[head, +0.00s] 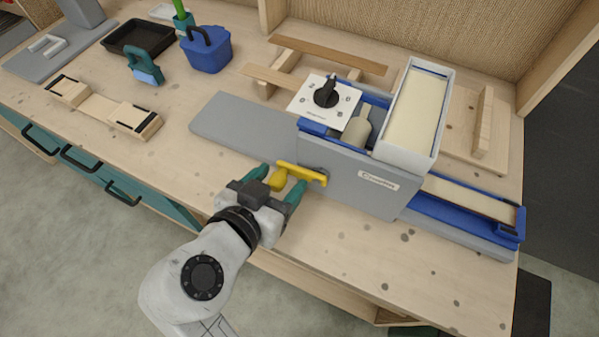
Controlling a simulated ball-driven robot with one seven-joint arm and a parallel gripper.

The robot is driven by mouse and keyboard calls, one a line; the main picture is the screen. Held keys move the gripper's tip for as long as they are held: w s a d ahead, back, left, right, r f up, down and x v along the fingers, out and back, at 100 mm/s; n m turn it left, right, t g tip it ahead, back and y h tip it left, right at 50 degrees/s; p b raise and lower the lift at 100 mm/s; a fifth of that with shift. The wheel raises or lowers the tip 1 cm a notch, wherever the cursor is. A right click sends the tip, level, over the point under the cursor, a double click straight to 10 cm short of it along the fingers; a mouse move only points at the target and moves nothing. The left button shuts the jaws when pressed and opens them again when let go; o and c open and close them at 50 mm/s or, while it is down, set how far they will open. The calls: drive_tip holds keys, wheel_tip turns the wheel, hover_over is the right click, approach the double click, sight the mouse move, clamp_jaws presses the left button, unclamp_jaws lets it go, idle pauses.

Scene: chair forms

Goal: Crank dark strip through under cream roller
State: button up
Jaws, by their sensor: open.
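My gripper (279,180) is open, with one teal finger on each side of the yellow crank's knob (279,180). I cannot tell whether the fingers touch the knob. The yellow crank arm (306,173) runs right from the knob to the front of the grey machine (345,180). The cream roller (356,133) shows partly in the machine's top opening, between the white dial plate and a white box. I cannot make out a dark strip. The space under the roller is hidden by the front panel.
A white box (437,115) with a cream inside tops the machine. A grey bed (240,135) extends left; a blue tray (425,205) extends right. A black dial (326,93) sits left of the roller. A blue bucket (207,55) and black tray (138,39) stand back left.

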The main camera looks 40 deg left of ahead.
drive_tip(key=s+d+p, duration=0.1)
drive_tip(key=s+d, duration=0.1)
drive_tip(key=s, duration=0.5)
drive_tip(key=shift+s, duration=0.4)
idle(0.3)
